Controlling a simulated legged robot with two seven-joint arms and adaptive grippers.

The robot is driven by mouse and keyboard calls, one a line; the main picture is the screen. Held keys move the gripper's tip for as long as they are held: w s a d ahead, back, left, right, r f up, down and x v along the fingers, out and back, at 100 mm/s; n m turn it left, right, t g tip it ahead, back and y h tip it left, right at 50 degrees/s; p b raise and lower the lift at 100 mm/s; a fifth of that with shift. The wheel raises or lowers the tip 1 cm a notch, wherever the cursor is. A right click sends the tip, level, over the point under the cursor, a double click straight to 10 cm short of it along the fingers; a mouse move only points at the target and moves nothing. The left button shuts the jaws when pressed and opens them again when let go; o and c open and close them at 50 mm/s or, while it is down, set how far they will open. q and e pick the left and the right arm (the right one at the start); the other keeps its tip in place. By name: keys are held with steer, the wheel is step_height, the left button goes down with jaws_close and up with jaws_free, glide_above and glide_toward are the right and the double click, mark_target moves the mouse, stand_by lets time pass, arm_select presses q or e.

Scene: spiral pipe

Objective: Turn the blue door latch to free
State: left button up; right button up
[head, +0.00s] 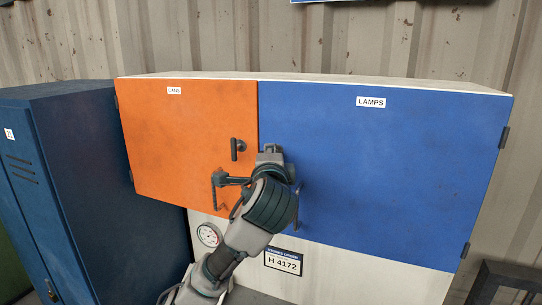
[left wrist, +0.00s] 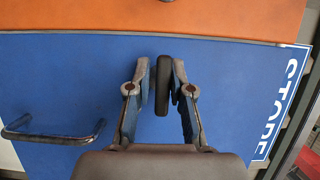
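The blue door (head: 400,160), labelled LAMPS, looks flush with the cabinet front. My left arm reaches up to its left edge. My left gripper (head: 270,155) is there, its fingertips mostly hidden by my wrist. In the left wrist view, the dark latch (left wrist: 163,85) stands between the two finger pads of the gripper (left wrist: 165,86). The latch's long side runs along the fingers, toward the orange door. In the head view my arm hides the latch. My right gripper is not in view.
The orange door (head: 185,125) is at the left, with its own dark latch (head: 236,149) and a bar handle (head: 216,195). The blue door's bar handle (left wrist: 50,133) is clear of the fingers. A blue locker (head: 75,180) stands at the left. A gauge (head: 209,235) is below.

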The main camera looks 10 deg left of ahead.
arm_select(q)
steer(key=shift+o, duration=0.8)
steer(key=shift+w+a, duration=0.1)
steer(key=s+d, duration=0.3)
steer(key=s, duration=0.8)
steer(key=shift+s, duration=0.2)
steer(key=shift+s+a, duration=0.1)
steer(key=shift+a, duration=0.1)
